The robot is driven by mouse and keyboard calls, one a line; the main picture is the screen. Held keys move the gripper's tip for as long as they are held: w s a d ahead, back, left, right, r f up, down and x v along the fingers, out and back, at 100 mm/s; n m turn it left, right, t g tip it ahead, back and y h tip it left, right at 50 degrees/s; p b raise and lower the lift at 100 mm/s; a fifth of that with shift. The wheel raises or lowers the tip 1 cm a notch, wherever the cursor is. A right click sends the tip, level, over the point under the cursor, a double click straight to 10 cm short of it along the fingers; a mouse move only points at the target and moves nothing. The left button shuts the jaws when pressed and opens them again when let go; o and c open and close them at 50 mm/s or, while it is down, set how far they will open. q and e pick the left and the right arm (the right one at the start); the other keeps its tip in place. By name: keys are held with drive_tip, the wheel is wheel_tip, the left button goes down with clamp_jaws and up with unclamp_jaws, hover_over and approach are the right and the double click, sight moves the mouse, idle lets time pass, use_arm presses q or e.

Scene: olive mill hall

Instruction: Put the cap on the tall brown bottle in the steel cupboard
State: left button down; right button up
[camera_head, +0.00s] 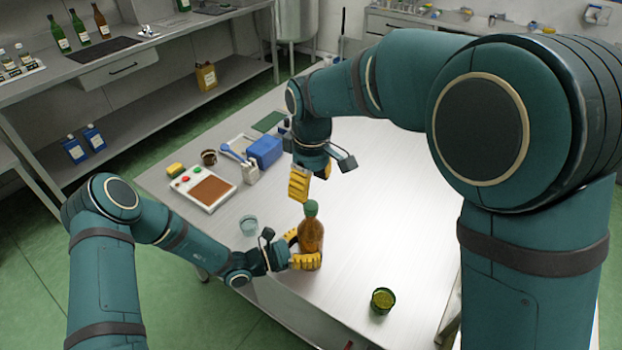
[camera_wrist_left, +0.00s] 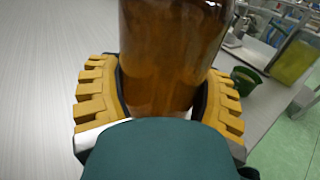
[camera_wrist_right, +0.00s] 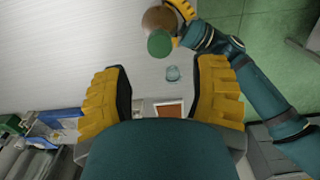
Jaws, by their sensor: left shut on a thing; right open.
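The tall brown bottle (camera_head: 311,236) stands about upright over the steel table, with a green cap (camera_head: 310,207) at the top of its neck. My left gripper (camera_head: 304,254) is shut around the bottle's lower body; the left wrist view shows the amber glass (camera_wrist_left: 165,60) between both yellow fingers. My right gripper (camera_head: 299,184) is open and empty, a little above the cap and apart from it. In the right wrist view the green cap (camera_wrist_right: 160,43) shows beyond the open fingers. Whether the cap is fully seated I cannot tell. No steel cupboard is recognisable.
On the table (camera_head: 385,220) are a glass cup (camera_head: 249,225), a green cup (camera_head: 382,300), a tray with brown contents (camera_head: 205,187) and a blue box (camera_head: 264,150). The table's middle right is clear. A bench with bottles (camera_head: 130,60) stands at the back left.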

sight(311, 205)
wheel_tip(311, 205, down, 7)
drive_tip(key=shift+f, duration=0.15)
idle(0.4)
clamp_jaws()
drive_tip(key=m, duration=0.4)
drive_tip(key=shift+c, duration=0.5)
unclamp_jaws()
